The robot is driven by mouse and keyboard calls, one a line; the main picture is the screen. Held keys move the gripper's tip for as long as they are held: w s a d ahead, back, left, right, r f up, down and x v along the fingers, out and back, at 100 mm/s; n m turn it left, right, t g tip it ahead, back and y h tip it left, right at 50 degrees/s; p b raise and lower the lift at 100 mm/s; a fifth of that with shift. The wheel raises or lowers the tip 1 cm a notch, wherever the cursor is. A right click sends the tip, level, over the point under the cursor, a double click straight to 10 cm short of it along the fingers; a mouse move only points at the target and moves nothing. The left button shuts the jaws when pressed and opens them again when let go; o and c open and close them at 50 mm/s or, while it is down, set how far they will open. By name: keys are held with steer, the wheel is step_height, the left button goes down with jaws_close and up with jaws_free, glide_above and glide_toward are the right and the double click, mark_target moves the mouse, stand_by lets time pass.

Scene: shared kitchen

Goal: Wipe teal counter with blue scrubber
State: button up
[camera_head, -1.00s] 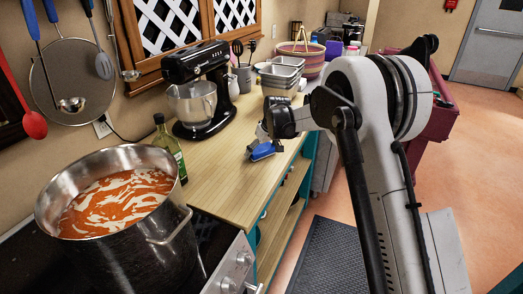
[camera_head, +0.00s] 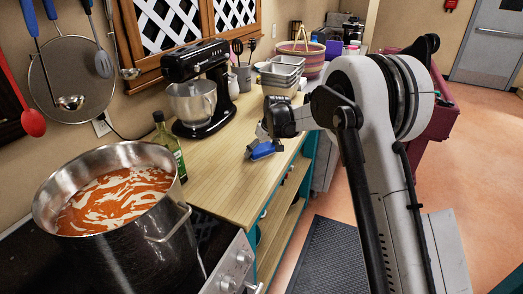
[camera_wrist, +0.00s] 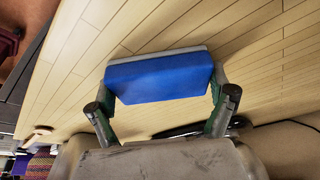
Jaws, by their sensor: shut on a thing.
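The blue scrubber (camera_head: 262,150) is at the wooden top of the teal counter, near its front edge. My gripper (camera_head: 262,138) is shut on it from above. In the wrist view the scrubber (camera_wrist: 160,80) is a blue block with a grey edge, held between the two fingers of my gripper (camera_wrist: 160,88). The counter (camera_head: 215,185) has a light wood top and teal sides; its planks (camera_wrist: 265,50) fill much of the wrist view. I cannot tell whether the scrubber touches the wood.
A black stand mixer (camera_head: 197,90) and an oil bottle (camera_head: 168,145) stand along the wall side. A large pot of orange soup (camera_head: 118,210) is at the near left. Metal trays (camera_head: 281,75) and a basket (camera_head: 302,55) stand at the far end. The counter's near middle is clear.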

mark_target(266, 144)
steer(key=shift+w, duration=0.15)
steer(key=shift+w+d+b, duration=0.1)
steer(key=shift+w+d, duration=0.15)
steer(key=shift+w, duration=0.35)
steer(key=shift+w+d+b, duration=0.1)
steer(key=shift+w+d, duration=0.2)
steer(key=shift+w, duration=0.35)
steer(key=shift+w+d+b, duration=0.1)
steer(key=shift+w+d, duration=0.15)
steer(key=shift+w, duration=0.35)
steer(key=shift+w, duration=0.1)
steer(key=shift+w+d, duration=0.25)
steer(key=shift+w, duration=0.35)
steer(key=shift+w+d, duration=0.25)
steer(key=shift+w, duration=0.4)
steer(key=shift+w+d, duration=0.25)
steer(key=shift+w, duration=0.35)
steer(key=shift+w, duration=0.1)
steer(key=shift+w+d, duration=0.25)
steer(key=shift+w, duration=0.25)
steer(key=shift+w+d, duration=0.2)
steer(key=shift+w, duration=0.25)
steer(key=shift+w+d, duration=0.2)
steer(key=shift+w, duration=0.3)
steer(key=shift+w+d, duration=0.15)
steer(key=shift+w, duration=0.3)
